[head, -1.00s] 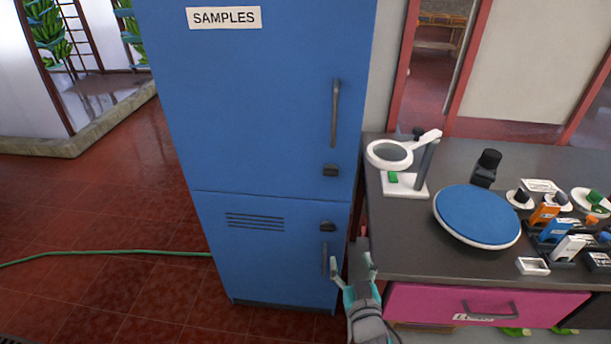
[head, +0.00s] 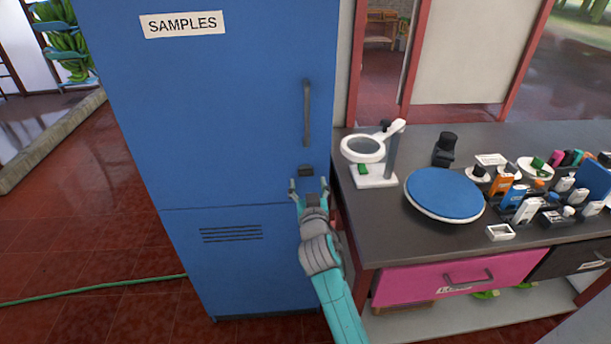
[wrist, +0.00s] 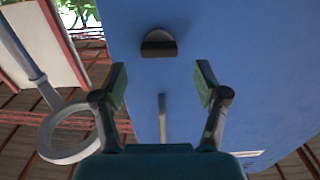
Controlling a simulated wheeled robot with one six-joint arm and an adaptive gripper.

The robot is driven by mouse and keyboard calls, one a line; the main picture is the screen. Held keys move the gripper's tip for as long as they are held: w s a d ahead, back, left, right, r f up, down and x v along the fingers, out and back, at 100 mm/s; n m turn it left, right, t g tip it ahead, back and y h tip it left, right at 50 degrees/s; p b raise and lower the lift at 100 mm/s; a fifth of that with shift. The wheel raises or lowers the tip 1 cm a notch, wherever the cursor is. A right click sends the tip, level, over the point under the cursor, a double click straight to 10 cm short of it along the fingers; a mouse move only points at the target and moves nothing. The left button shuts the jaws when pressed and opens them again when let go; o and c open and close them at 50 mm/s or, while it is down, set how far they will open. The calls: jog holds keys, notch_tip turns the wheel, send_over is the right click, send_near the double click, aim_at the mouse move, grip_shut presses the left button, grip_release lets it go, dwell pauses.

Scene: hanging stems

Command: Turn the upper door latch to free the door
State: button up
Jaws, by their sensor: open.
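The upper door latch (head: 306,170) is a small dark block on the blue upper door (head: 230,110), below the dark vertical handle (head: 307,112). My gripper (head: 309,184) is open and empty, just below the latch in the head view. In the wrist view the latch (wrist: 159,43) lies ahead, beyond and roughly midway between my spread fingertips (wrist: 161,82), with a gap to it. The handle (wrist: 163,118) also shows there. The upper door looks shut. My gripper and arm hide the lower door's latch and handle in the head view.
To the right is a dark bench (head: 375,235) with a white magnifier stand (head: 374,176), a blue round plate (head: 444,193) and several small bottles. The bench edge is close to my arm. A green hose (head: 95,289) lies on the open red floor at left.

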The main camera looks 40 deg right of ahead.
aim_at(306, 174)
jog(key=shift+x, duration=2.3)
jog(key=c, duration=1.2)
jog(key=shift+o, duration=0.2)
